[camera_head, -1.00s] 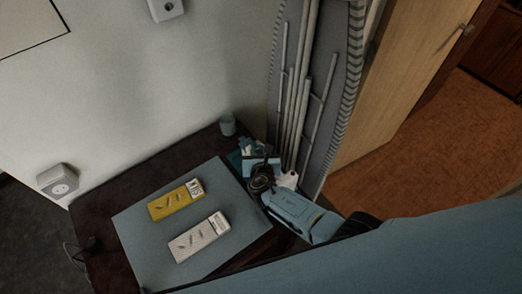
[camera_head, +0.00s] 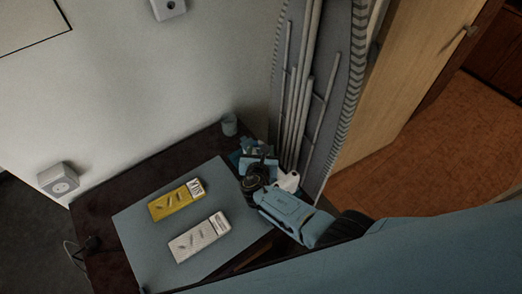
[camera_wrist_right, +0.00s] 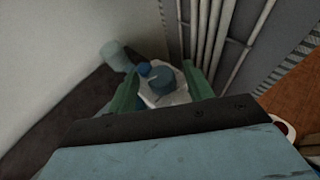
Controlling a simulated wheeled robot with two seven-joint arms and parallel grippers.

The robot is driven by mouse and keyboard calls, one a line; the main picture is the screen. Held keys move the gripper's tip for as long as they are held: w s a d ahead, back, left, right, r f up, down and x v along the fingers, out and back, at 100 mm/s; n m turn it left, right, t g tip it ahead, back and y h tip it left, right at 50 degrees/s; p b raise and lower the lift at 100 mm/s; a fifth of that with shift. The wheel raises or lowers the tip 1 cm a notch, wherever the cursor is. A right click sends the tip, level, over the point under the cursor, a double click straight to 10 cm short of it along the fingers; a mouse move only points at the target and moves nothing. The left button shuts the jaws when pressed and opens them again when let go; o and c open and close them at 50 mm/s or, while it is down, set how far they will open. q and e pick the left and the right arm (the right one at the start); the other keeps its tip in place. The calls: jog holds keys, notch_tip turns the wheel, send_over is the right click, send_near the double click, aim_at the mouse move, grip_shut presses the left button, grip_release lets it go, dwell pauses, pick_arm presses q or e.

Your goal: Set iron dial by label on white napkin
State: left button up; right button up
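A white napkin (camera_head: 198,238) with a printed label lies on the blue-grey board on the dark table. A yellow napkin (camera_head: 176,201) with a white label lies just behind it. I cannot read either label surely. The iron, white with a blue dial (camera_wrist_right: 162,80), stands at the table's back right; its white part (camera_head: 289,181) shows beside my right gripper in the head view. My right gripper (camera_wrist_right: 163,88) is open, with its green fingers on either side of the dial, apart from it as far as I can tell. My left gripper is not in view.
A blue-grey cup (camera_head: 229,125) stands at the table's back corner, left of the iron in the wrist view (camera_wrist_right: 116,56). The board (camera_head: 140,235) has bare room around the napkins.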

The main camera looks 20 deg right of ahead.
jog(key=shift+s+a+r+p, duration=0.2)
jog(key=shift+s+p, duration=0.1)
jog(key=shift+s, duration=0.1)
jog(key=p+v, duration=0.3)
jog(key=v, duration=0.9)
jog(key=shift+s, duration=0.2)
